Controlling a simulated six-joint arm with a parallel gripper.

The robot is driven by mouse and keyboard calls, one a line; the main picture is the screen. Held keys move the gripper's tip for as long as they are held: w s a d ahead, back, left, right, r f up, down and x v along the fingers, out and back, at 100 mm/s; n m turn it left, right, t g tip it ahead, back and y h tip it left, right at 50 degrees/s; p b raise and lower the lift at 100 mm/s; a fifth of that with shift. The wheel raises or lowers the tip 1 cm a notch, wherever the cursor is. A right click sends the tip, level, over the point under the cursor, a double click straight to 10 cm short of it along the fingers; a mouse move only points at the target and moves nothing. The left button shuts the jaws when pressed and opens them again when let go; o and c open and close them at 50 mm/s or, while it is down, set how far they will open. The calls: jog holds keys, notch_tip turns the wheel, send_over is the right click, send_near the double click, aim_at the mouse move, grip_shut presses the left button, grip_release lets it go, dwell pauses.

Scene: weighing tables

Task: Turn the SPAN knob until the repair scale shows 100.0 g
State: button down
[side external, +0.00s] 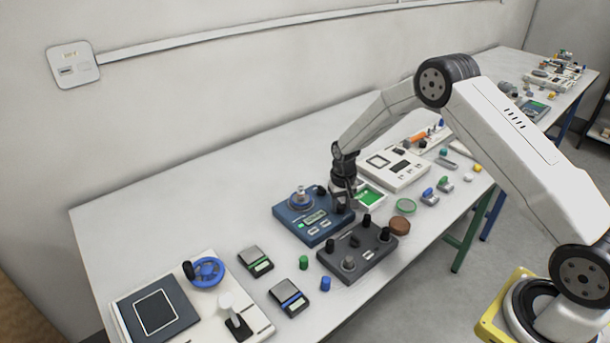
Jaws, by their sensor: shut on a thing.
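The repair scale (284,222) is a blue box near the middle of the table. A metal weight (300,194) stands on its round pan. My gripper (342,207) reaches down from above at the right end of the scale. It is shut on a dark knob there, which I take as the SPAN knob. The jaws mostly hide this knob, and no label is legible. Another black knob (321,190) stands at the scale's back corner, apart from my gripper.
A dark grey box with several knobs (347,268) stands close in front of the scale. The table's back left is clear.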

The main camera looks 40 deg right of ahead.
aim_at(341, 206)
jog(key=shift+m, duration=0.8)
jog(key=shift+c, duration=1.5)
grip_release()
jog(key=shift+r, duration=0.15)
notch_tip(341, 206, up, 7)
jog(key=shift+f, duration=0.15)
jog(key=shift+r, duration=0.45)
